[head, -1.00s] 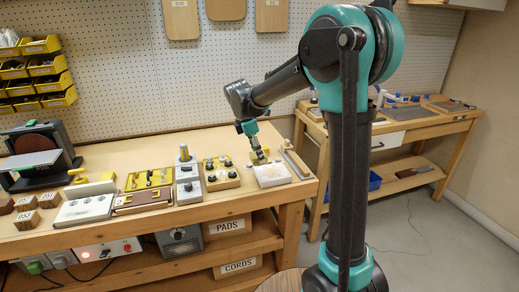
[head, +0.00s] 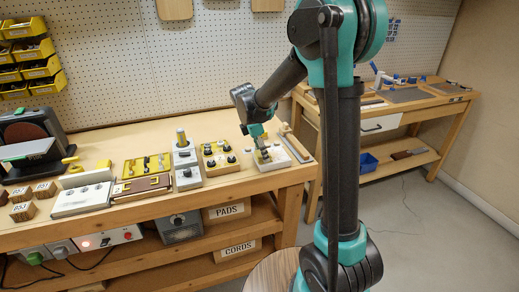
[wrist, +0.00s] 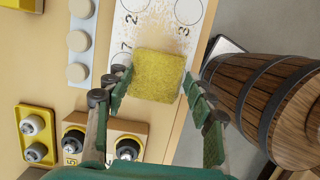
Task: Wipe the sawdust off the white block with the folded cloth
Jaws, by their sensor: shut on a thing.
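The white block (head: 282,161) lies near the right end of the bench. In the wrist view the white block (wrist: 150,12) shows printed circles and numerals, with tan sawdust specks scattered on its face. My gripper (head: 263,153) is over the block in the head view. In the wrist view my gripper (wrist: 156,84) is shut on the folded cloth (wrist: 158,76), a yellow square between its fingers. The cloth covers the near part of the block. Whether it presses on the surface is hard to tell.
A yellow-based block with black knobs (head: 218,160) stands left of the white block. A wooden rail (head: 296,146) lies close on its right. A wooden barrel (wrist: 280,100) stands beyond the bench edge. Bare bench top (head: 120,143) lies behind the row of fixtures.

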